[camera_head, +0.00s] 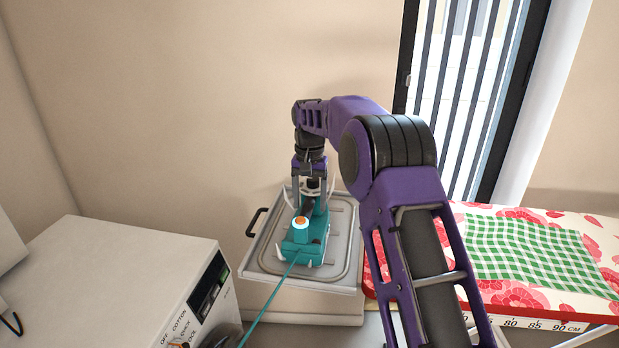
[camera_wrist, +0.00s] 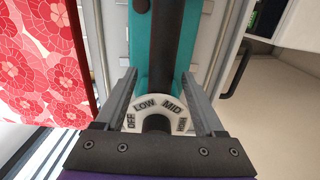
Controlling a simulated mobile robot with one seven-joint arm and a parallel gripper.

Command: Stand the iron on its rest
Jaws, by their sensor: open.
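A teal iron (camera_head: 299,248) with a dark handle and an orange-topped knob lies on a grey metal tray-like rest (camera_head: 341,266) with a raised rim. Its teal cord (camera_head: 268,305) runs down to the lower left. My gripper (camera_head: 312,196) is above the far part of the iron, pointing down. In the wrist view my gripper (camera_wrist: 158,76) is open, with one finger on each side of the iron (camera_wrist: 138,55) and its dark handle (camera_wrist: 160,42). A white dial (camera_wrist: 158,108) marked OFF, LOW, MID shows between the fingers. Contact with the handle cannot be told.
An ironing board (camera_head: 590,235) with a red floral cover and a green checked cloth (camera_head: 535,260) stands to the right. A white appliance (camera_head: 110,275) stands at the lower left. A black handle (camera_head: 256,222) sticks out on the rest's left side.

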